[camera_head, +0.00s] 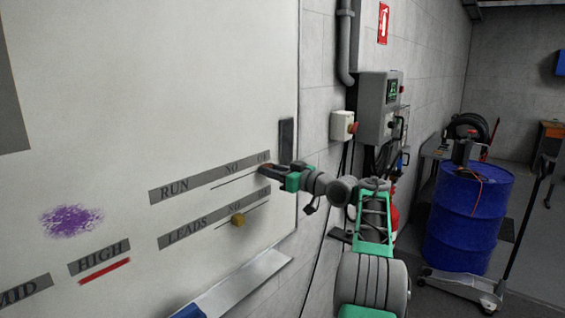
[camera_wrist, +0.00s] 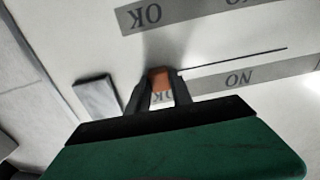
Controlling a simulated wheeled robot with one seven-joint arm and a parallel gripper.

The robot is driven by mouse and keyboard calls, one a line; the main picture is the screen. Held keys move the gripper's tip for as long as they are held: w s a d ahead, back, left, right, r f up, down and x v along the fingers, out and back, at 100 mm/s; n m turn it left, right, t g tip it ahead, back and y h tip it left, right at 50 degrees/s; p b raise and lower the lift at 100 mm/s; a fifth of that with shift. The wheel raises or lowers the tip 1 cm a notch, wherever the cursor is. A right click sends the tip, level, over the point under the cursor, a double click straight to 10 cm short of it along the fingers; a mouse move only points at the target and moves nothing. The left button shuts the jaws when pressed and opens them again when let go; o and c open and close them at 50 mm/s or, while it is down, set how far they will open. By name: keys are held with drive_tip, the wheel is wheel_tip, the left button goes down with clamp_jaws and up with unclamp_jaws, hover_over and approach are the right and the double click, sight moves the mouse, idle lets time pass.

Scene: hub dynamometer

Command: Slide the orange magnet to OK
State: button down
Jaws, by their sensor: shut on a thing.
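The orange magnet (camera_wrist: 160,78) is between the fingertips of my gripper (camera_wrist: 158,88) in the wrist view. In the head view my gripper (camera_head: 267,169) is at the right end of the RUN strip (camera_head: 205,178), where its fingers mostly hide the magnet. The magnet is at the OK end of the slide line (camera_wrist: 235,59). The upper row's OK label (camera_wrist: 161,97) shows partly between my fingers, right beside the magnet; the NO label (camera_wrist: 239,78) is to the right in the wrist view.
A yellow magnet (camera_head: 238,219) sits on the LEADS row line below. A dark grey block (camera_head: 286,141) is on the whiteboard (camera_head: 130,90) near its right edge, close to my gripper. A tray ledge (camera_head: 235,285) runs below the board. A blue drum (camera_head: 468,215) stands at right.

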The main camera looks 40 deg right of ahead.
drive_tip(key=shift+d+r, duration=0.1)
drive_tip(key=c, duration=1.1)
unclamp_jaws()
drive_tip(key=shift+d, duration=0.1)
drive_tip(key=b+v, duration=0.3)
drive_tip(key=v, duration=0.4)
drive_tip(key=shift+s+d, duration=0.15)
drive_tip(key=shift+s, duration=0.2)
